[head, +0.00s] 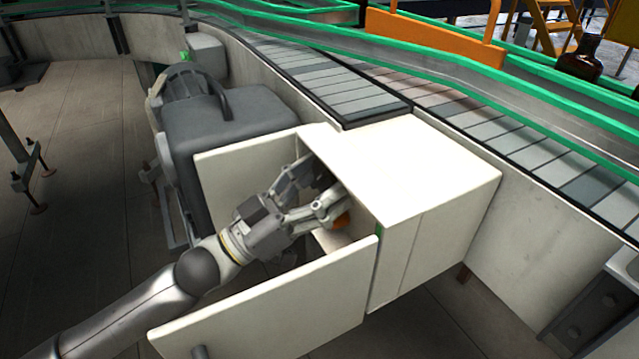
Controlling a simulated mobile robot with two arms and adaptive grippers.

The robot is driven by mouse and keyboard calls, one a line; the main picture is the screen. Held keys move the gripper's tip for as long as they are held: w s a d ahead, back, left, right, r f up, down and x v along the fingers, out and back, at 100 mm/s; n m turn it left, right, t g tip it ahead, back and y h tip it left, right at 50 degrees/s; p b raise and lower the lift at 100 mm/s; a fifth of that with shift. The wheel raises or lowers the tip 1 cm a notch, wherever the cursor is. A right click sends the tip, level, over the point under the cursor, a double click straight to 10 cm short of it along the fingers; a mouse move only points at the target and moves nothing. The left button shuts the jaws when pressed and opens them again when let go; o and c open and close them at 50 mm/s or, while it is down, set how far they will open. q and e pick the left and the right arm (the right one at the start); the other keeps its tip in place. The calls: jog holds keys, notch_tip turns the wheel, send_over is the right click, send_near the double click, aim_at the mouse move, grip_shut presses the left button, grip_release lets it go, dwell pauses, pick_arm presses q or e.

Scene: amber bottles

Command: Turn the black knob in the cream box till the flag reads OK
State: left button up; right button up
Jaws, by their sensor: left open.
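The cream box (425,165) stands against the conveyor with its front open. One door panel (245,165) stands out at the far side and another (290,305) at the near side. My left gripper (328,195) reaches into the opening with its fingers apart. A dark shape lies between and behind the fingers; I cannot tell whether it is the black knob or part of the gripper. A small orange patch (342,220) shows by the lower fingertip; I cannot tell what it is. No flag lettering is readable. My right gripper is out of view.
A dark grey motor-like machine (225,125) stands left of the box, close to the far door. The conveyor (335,85) with green rails runs behind. A dark amber bottle (580,62) stands at the upper right. The floor (80,190) at left is mostly clear.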

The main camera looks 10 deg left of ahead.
pick_arm(q)
jog(key=shift+s+a+f, duration=0.1)
jog(key=v, duration=1.1)
jog(key=shift+s+a+f, duration=0.2)
jog(key=shift+a+f, duration=0.05)
